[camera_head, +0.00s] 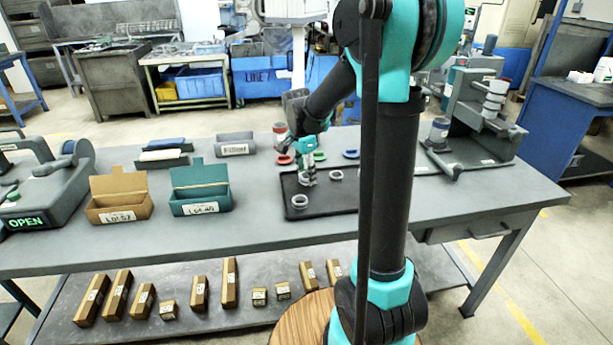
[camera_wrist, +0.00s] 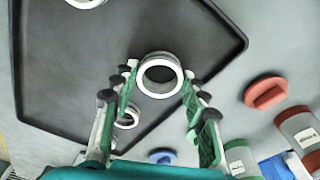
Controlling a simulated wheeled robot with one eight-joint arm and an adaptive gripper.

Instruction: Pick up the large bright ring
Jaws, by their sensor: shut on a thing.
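A bright silvery-white ring (camera_wrist: 160,59) sits between the fingertips of my gripper (camera_wrist: 159,78) in the wrist view, with the fingers against its two sides. In the head view my gripper (camera_head: 307,172) is over the dark tray (camera_head: 335,203), and the ring in it is small and partly hidden. Two other light rings are on the tray: one near the front left (camera_head: 299,201) and one to the right of my gripper (camera_head: 336,175). In the wrist view one ring (camera_wrist: 128,118) is partly hidden behind my left finger, and another (camera_wrist: 86,2) is cut off by the top edge.
Red (camera_head: 285,160), green (camera_head: 319,156) and blue (camera_head: 350,154) pieces lie behind the tray. A brown box (camera_head: 120,207) and a green box (camera_head: 200,199) stand open to the left. A grey machine (camera_head: 475,120) stands at the table's right end.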

